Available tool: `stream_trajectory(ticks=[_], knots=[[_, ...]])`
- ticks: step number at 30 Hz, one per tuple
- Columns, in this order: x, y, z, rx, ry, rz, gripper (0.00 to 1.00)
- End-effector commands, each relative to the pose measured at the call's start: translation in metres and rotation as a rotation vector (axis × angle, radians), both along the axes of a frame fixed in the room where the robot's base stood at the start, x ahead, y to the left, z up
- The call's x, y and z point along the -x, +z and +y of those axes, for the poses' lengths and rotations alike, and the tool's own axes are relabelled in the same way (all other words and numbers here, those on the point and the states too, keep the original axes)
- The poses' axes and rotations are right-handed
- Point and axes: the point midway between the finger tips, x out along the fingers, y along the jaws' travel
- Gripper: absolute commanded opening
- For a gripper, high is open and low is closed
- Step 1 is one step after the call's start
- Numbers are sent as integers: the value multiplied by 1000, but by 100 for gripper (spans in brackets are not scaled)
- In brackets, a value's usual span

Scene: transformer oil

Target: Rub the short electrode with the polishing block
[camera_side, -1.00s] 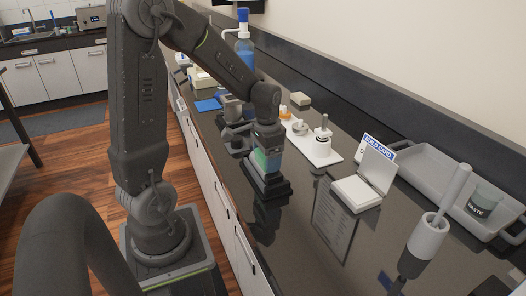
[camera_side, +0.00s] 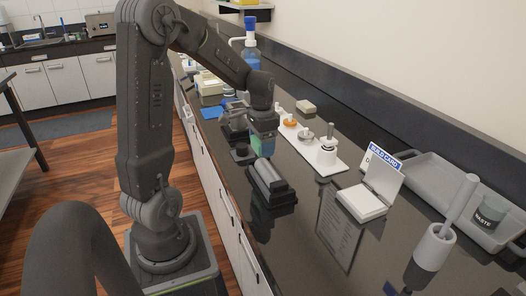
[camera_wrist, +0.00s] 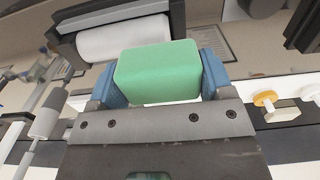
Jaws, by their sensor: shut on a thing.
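My gripper (camera_wrist: 158,85) is shut on a green block, the polishing block (camera_wrist: 158,70), held between its two blue fingers. In the side view the block (camera_side: 263,147) is in the air beyond a black holder (camera_side: 269,184), apart from it. The holder has a pale cylinder (camera_wrist: 123,39) in it, seen at the top of the wrist view. A grey cylinder on a thin rod (camera_wrist: 46,122) shows at the left of the wrist view. A grey metal apparatus (camera_side: 233,122) stands left of my gripper in the side view. I cannot tell which part is the short electrode.
A white strip (camera_side: 300,148) with small vessels lies right of my gripper. A blue-topped bottle (camera_side: 249,45) stands at the back.

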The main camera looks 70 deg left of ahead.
Motion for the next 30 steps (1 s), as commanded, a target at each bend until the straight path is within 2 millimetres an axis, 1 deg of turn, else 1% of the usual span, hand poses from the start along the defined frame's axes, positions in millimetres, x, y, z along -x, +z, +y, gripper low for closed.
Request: stream_trajectory(ticks=[3,15,19,30], knots=[[-1,12,0,-3,0,-5,52],[-1,47,0,-3,0,-4,52],[-1,52,0,-2,0,-3,52],[0,52,0,-1,0,-2,52]])
